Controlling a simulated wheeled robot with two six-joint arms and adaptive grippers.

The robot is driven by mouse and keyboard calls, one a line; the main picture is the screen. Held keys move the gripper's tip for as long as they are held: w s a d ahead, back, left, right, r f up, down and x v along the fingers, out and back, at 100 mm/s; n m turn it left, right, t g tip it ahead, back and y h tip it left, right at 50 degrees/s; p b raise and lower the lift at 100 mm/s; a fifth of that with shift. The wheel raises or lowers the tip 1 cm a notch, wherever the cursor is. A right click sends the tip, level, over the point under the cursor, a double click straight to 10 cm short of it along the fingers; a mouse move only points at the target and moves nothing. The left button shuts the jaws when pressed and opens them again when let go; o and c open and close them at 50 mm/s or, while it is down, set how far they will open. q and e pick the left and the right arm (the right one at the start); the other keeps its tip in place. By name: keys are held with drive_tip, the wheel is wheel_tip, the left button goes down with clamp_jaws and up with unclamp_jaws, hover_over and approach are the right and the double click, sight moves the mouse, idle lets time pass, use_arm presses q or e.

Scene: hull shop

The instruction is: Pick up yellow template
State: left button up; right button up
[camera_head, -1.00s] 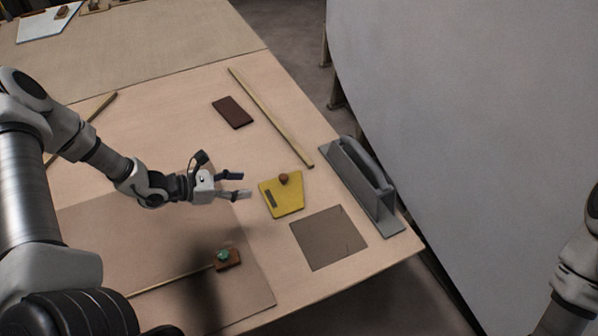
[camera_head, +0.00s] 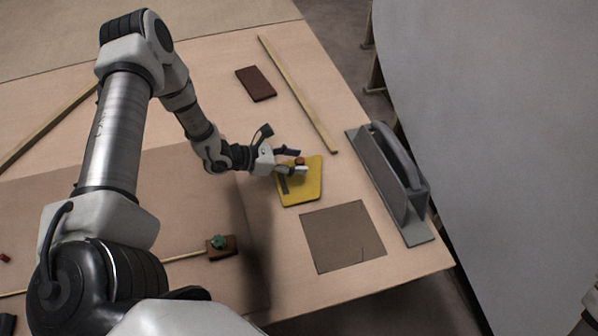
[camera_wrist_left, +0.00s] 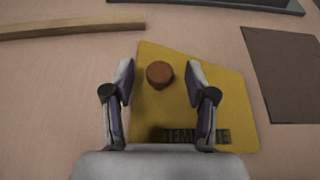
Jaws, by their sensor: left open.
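The yellow template (camera_head: 302,187) lies flat on the light wooden table, a flat angular plate with a dark lettered label. It fills the middle of the left wrist view (camera_wrist_left: 220,108). Its round brown knob (camera_wrist_left: 159,74) stands up near its far edge. My left gripper (camera_head: 298,161) is open over the template, with its fingers pointing at the knob. In the left wrist view the two fingertips (camera_wrist_left: 160,76) are on either side of the knob, apart from it. My right gripper is not in view.
A grey long-handled tool (camera_head: 392,185) lies right of the template, and a brown square sheet (camera_head: 343,236) lies in front. A wooden strip (camera_head: 298,93) and a dark red block (camera_head: 256,84) lie behind. A green-knobbed brown block (camera_head: 222,246) is at front left.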

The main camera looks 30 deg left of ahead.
use_arm(q)
drive_tip(key=shift+x, duration=0.85)
drive_tip(key=shift+s+a, duration=0.1)
drive_tip(key=shift+c, duration=1)
clamp_jaws()
drive_tip(key=shift+r, duration=0.2)
